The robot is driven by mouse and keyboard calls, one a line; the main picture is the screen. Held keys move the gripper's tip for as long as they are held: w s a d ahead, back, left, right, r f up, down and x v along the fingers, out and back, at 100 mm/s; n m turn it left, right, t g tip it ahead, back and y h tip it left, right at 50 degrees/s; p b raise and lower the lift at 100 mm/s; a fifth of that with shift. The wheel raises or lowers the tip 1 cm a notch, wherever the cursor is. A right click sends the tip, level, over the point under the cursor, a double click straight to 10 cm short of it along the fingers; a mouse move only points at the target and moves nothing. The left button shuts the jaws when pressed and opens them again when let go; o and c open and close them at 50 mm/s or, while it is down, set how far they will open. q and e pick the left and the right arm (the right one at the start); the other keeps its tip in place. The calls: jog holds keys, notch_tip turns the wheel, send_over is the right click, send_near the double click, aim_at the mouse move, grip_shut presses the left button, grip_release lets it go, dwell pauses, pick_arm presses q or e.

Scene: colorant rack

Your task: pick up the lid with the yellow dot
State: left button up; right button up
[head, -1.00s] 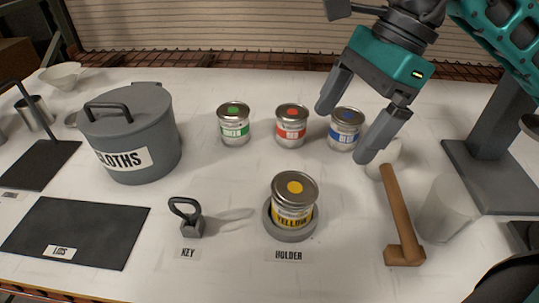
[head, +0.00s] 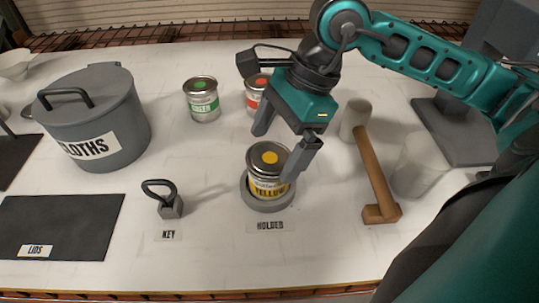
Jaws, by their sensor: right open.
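The lid with the yellow dot (head: 269,156) sits on top of the yellow can (head: 266,187) in the head view. The can stands upright in the round grey holder (head: 268,204). My right gripper (head: 274,155) is open above and around the can's top, its left finger behind and to the left, its right finger at the right side of the lid. I cannot tell whether that finger touches it. My left gripper is not in view.
The green can (head: 201,99) and red can (head: 256,92) stand behind; the blue can is hidden. The key (head: 164,200) is left of the holder, the mallet (head: 373,175) right. A grey cloths pot (head: 92,118) and dark lids mat (head: 60,226) are at left.

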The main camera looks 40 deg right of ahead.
jog(key=shift+w+a+f, duration=0.1)
jog(key=shift+a+f, duration=0.15)
jog(key=shift+f, duration=0.45)
jog(key=shift+c, duration=0.5)
jog(key=c, duration=0.8)
jog(key=shift+o, duration=0.2)
jog(key=shift+r, duration=0.2)
